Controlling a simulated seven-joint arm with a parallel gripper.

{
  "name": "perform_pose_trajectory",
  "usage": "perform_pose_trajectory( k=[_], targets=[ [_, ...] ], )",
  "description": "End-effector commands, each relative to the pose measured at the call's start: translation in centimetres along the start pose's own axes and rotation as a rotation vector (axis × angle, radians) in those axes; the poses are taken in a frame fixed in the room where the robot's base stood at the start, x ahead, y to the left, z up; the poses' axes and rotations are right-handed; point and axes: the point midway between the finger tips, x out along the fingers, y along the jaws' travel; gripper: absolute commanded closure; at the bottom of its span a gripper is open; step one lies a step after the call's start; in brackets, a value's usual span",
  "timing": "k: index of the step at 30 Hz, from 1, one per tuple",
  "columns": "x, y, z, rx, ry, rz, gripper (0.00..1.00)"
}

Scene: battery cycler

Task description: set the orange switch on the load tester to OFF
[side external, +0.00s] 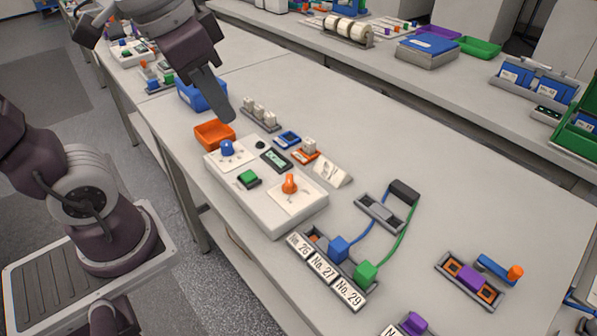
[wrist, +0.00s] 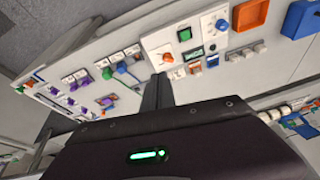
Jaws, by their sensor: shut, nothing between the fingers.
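The load tester (side external: 240,205) is a white box near the table's front edge. Its orange switch (side external: 290,184) stands on a white plate at the box's right end; the markings are too small to read, so I cannot tell its setting. The switch also shows in the wrist view (wrist: 167,58), just above my fingertips in the picture. The box also carries a blue knob (side external: 228,148) and a green button (side external: 248,178). My gripper (side external: 226,114) is shut and empty, raised above the table beyond the blue-knob end, apart from the switch.
An orange bin (side external: 214,134) and a blue bin (side external: 203,95) are near my gripper. Small modules (side external: 274,158) line the tester's far side. Right of it are a numbered holder (side external: 325,268), blue and green plugs with cables, and a purple-and-orange module (side external: 470,279). The table's back middle is clear.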

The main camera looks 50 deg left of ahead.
Motion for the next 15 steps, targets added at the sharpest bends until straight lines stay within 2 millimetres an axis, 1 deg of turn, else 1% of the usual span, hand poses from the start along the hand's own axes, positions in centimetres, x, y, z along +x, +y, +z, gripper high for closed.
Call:
perform_pose_trajectory(
  k=[1,2,3,5,6,8,9,11,12,15],
  targets=[
    [0.6,-0.1,-2.3,0.050,-0.057,0.006,1.00],
    [1.1,-0.2,-3.5,0.084,-0.090,0.009,1.00],
    [1.8,-0.3,-5.2,0.128,-0.132,0.013,1.00],
    [3.3,-0.3,-7.5,0.192,-0.196,0.019,1.00],
    [4.6,-0.3,-9.0,0.236,-0.238,0.025,1.00],
    [6.7,-0.1,-11.0,0.301,-0.302,0.034,1.00],
    [8.3,0.0,-12.1,0.342,-0.342,0.040,1.00],
    [10.6,0.2,-13.5,0.399,-0.397,0.049,1.00],
    [12.1,0.5,-14.1,0.434,-0.430,0.056,1.00],
    [15.3,0.9,-15.2,0.501,-0.495,0.069,1.00]
  ],
)
